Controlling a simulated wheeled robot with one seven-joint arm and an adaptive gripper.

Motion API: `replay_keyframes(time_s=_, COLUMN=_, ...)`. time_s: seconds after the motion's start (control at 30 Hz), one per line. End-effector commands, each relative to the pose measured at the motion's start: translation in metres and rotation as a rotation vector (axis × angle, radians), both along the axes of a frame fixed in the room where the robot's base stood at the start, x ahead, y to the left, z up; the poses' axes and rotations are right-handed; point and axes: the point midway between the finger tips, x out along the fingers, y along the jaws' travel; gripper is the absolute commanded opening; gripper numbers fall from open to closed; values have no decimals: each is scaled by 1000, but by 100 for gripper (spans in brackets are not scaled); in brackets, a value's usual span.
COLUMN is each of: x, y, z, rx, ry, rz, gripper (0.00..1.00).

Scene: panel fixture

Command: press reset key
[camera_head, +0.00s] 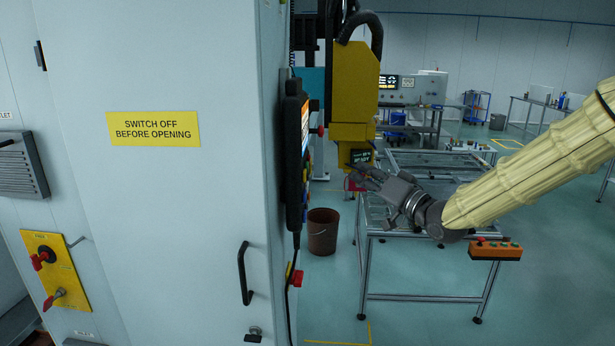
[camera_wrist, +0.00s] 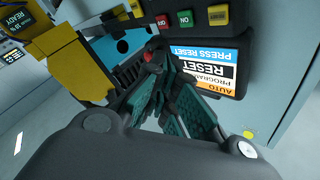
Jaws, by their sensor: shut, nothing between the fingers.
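A black control pendant (camera_head: 292,165) hangs on the side of the grey cabinet, seen nearly edge-on in the head view. In the wrist view its lit screen (camera_wrist: 205,72) appears upside down and reads "AUTO PROGRAM RESET, PRESS RESET". Above the screen in that view is a row of coloured keys, including a green key (camera_wrist: 186,18) and a yellow key (camera_wrist: 218,15). I cannot tell which is the reset key. My gripper (camera_head: 356,172) is shut and empty, to the right of the pendant. Its dark fingers (camera_wrist: 157,62) cover part of the pendant's left side.
A yellow machine head (camera_head: 353,85) hangs just behind my gripper and shows at left in the wrist view (camera_wrist: 78,68). A metal-framed table (camera_head: 420,225) with an orange button box (camera_head: 496,250) stands behind. A brown bin (camera_head: 322,235) is on the floor.

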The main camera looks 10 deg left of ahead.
Motion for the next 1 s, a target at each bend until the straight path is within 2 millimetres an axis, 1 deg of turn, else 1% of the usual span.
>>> replay_keyframes(time_s=0.13, x=0, y=1, z=-1, rx=-1, ry=1, rz=1, gripper=0)
replay_keyframes(time_s=0.27, x=0, y=8, z=-1, rx=-2, ry=0, rz=1, gripper=0)
replay_keyframes(time_s=0.37, x=0, y=17, z=-2, rx=-2, ry=0, rz=1, gripper=0)
replay_keyframes(time_s=0.7, x=-1, y=56, z=-2, rx=-3, ry=1, rz=2, gripper=0)
replay_keyframes(time_s=1.0, x=0, y=81, z=-1, rx=-1, ry=1, rz=1, gripper=0)
